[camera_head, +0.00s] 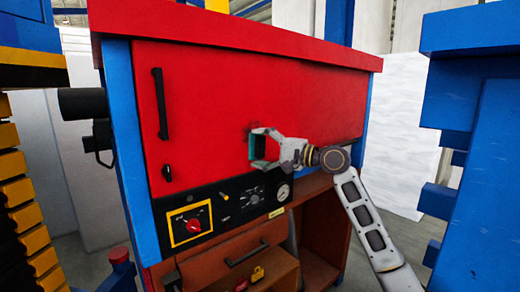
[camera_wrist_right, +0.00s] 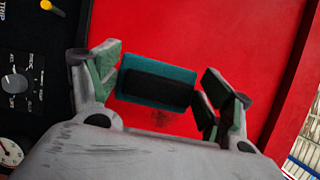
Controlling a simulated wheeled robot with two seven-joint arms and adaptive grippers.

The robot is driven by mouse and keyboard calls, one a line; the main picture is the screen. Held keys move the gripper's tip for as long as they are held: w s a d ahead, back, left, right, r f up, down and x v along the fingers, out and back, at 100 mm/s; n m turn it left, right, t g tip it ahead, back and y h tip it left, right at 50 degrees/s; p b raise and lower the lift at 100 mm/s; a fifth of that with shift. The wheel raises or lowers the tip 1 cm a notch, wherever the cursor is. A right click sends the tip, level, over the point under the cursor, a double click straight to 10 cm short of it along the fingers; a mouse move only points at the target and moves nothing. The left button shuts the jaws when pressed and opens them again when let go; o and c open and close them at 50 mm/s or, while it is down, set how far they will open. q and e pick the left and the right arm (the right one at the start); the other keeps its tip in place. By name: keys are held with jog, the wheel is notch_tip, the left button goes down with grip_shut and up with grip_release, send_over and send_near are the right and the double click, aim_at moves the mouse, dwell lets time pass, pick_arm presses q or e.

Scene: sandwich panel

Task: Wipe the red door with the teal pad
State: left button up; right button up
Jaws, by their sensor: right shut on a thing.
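The red door (camera_head: 225,92) is the large upright front of the cabinet, with a black handle at its left. My right gripper (camera_head: 270,149) is in front of the door's lower middle. It is shut on the teal pad (camera_head: 257,147), whose black block (camera_wrist_right: 157,87) sits between the fingers in the right wrist view. The teal pad (camera_wrist_right: 158,73) lies close to the red door (camera_wrist_right: 215,35); I cannot tell if they touch. A faint dark smudge (camera_wrist_right: 178,121) shows on the door below the pad in the wrist view. My left gripper is out of view.
A black control panel (camera_head: 232,203) with a red knob (camera_head: 193,225) and a gauge (camera_head: 283,192) runs below the door. Blue structures stand at right (camera_head: 490,170) and a yellow-black stack (camera_head: 22,200) at left. An open brown shelf (camera_head: 315,222) is underneath.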

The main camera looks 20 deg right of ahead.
aim_at(237, 142)
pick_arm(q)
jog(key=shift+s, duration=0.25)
pick_arm(e)
jog(key=shift+w, duration=0.1)
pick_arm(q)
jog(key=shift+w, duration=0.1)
pick_arm(e)
jog(key=shift+w, duration=0.1)
jog(key=shift+w+a, duration=0.15)
jog(key=shift+w, duration=0.15)
jog(key=shift+w+a+r, duration=0.1)
jog(key=shift+w+a, duration=0.1)
jog(key=shift+w, duration=0.3)
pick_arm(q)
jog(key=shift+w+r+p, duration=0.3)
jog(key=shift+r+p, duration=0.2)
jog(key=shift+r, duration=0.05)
pick_arm(e)
jog(key=shift+w+a, duration=0.25)
jog(key=shift+w, duration=0.35)
jog(key=shift+w+a, duration=0.2)
jog(key=shift+w, duration=0.45)
jog(key=shift+w+a, duration=0.25)
jog(key=shift+w, duration=0.35)
pick_arm(q)
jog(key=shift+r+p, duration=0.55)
jog(key=shift+p, duration=0.05)
pick_arm(e)
jog(key=shift+w+a, duration=0.35)
jog(key=shift+w, duration=0.55)
